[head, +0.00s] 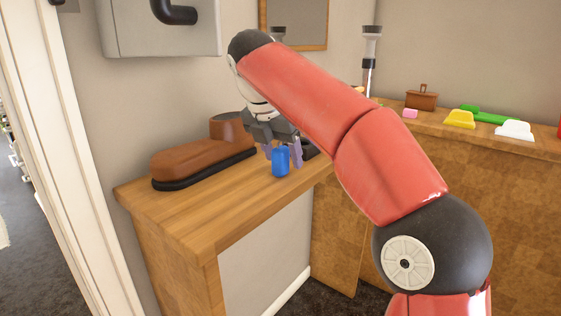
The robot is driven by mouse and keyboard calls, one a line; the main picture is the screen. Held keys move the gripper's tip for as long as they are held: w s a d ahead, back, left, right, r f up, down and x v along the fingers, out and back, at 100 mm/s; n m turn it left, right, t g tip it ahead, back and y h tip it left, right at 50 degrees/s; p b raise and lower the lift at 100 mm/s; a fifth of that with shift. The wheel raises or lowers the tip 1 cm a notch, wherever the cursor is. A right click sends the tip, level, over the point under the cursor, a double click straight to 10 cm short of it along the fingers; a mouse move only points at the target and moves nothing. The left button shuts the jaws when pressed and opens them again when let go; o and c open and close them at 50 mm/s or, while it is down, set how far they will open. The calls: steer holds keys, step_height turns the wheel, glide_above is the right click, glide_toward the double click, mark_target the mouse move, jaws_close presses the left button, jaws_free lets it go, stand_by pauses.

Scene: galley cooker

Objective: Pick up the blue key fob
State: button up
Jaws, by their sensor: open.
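The blue key fob (281,164) is a small upright blue block at the right part of the wooden counter (195,212). It appears to stand on the counter, near its front edge. My gripper (283,154) reaches down over it from above and behind. Its fingers are open, one showing left of the fob and one right of it. I cannot tell whether either finger touches the fob. The fob hides part of the gap between the fingers.
A brown shoe (195,157) with a black sole lies left of the fob. A dark object (309,148) sits close to the right finger. A second counter at the right holds a brown bag (421,99), a pink block (410,113), and yellow (460,119), green and white items. The counter's front-left is clear.

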steer(key=shift+w+d+f, duration=0.1)
steer(key=shift+f, duration=0.3)
steer(key=shift+c, duration=0.2)
steer(key=c, duration=1)
